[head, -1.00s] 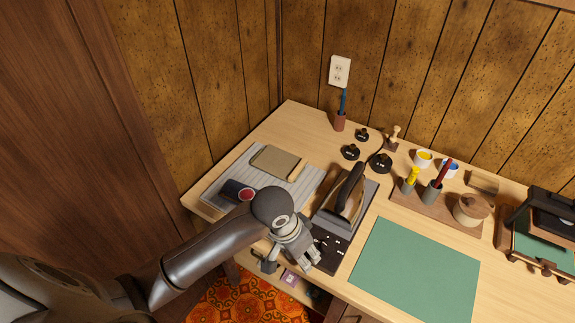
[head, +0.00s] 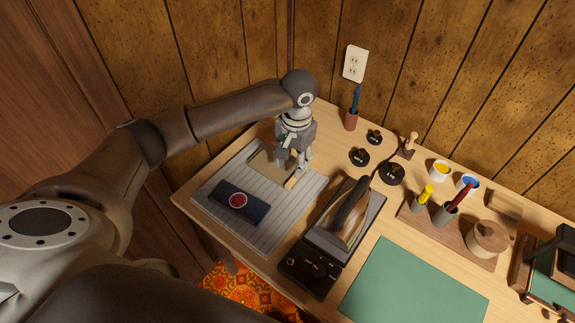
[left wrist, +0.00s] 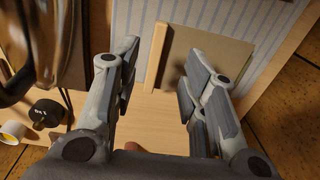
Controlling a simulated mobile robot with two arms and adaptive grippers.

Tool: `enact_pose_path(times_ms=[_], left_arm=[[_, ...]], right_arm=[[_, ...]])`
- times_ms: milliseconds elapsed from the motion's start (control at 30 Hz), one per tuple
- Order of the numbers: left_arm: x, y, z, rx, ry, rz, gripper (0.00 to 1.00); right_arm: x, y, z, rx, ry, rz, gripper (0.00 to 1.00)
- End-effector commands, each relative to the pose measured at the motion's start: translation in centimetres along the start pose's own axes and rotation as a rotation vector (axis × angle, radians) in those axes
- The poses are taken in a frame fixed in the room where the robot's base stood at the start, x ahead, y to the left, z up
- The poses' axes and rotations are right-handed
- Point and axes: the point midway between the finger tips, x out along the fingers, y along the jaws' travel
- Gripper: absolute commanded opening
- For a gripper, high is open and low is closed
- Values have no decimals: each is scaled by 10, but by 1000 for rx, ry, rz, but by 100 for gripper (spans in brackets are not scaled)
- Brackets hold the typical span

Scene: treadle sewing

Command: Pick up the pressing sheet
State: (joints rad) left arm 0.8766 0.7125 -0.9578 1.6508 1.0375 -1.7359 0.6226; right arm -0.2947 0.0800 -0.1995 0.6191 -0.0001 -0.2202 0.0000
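The pressing sheet (head: 262,166) is a flat tan sheet with a pale wooden bar along one edge. It lies on the striped mat (head: 290,205) at the back left of the table. My left gripper (head: 291,174) is above the bar's side of the sheet, pointing down, and hides part of it. In the left wrist view the gripper (left wrist: 160,62) is open, with the wooden bar (left wrist: 157,52) showing between its fingers and the tan sheet (left wrist: 228,52) partly behind the right finger. I cannot tell whether the fingers touch the sheet. My right gripper is not in view.
A dark blue roll with a red disc (head: 240,203) lies on the mat. An iron (head: 350,215) stands on its dark plate to the right. A wall stands behind.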

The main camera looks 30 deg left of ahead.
Motion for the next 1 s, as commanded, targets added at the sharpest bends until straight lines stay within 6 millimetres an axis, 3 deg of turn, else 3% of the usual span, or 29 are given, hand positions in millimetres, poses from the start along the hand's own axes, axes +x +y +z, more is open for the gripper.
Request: enact_pose_path(times_ms=[33, 167, 267, 533, 867, 1000], left_arm=[[8, 0, 0, -1, -3, 0, 39], [18, 0, 0, 0, 0, 1, 39], [25, 1, 0, 0, -1, 0, 39], [64, 3, -3, 2, 0, 0, 39], [71, 3, -3, 2, 3, 0, 39], [71, 3, -3, 2, 2, 0, 21]], right_arm=[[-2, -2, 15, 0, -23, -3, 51], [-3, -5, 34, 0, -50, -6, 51], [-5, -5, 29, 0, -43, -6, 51], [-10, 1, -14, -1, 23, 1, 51], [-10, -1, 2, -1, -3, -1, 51], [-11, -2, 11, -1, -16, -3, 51]])
